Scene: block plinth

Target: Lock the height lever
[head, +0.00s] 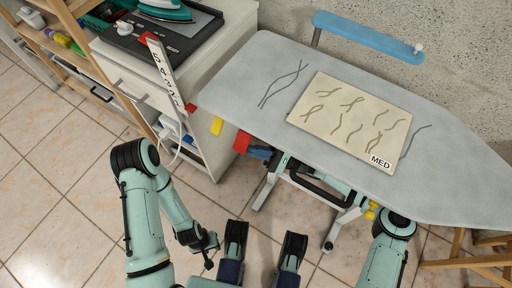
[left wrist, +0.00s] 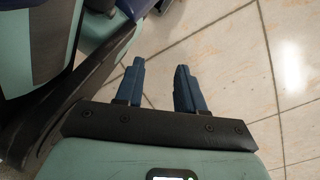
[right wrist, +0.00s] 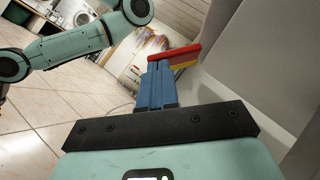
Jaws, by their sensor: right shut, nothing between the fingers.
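The ironing board (head: 240,85) stands at the right. A red lever paddle (head: 242,141) shows below its near left edge; I take it for the height lever. It is a red bar (right wrist: 178,53) in the right wrist view, with yellow behind it. My right gripper (head: 254,152) is shut and empty, its blue fingers (right wrist: 158,75) right at the red paddle under the board. I cannot tell if they touch it. My left gripper (head: 209,260) hangs low over the floor, away from the board. Its fingers (left wrist: 158,78) are apart and empty in the left wrist view.
A cream cloth marked MED (head: 345,118) lies on the board. A yellow tab (head: 217,125) shows at its left edge. A white cabinet (head: 205,150) with an iron (head: 165,10) on top stands at the left. A blue sleeve board (head: 365,35) is behind. The tiled floor at left is clear.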

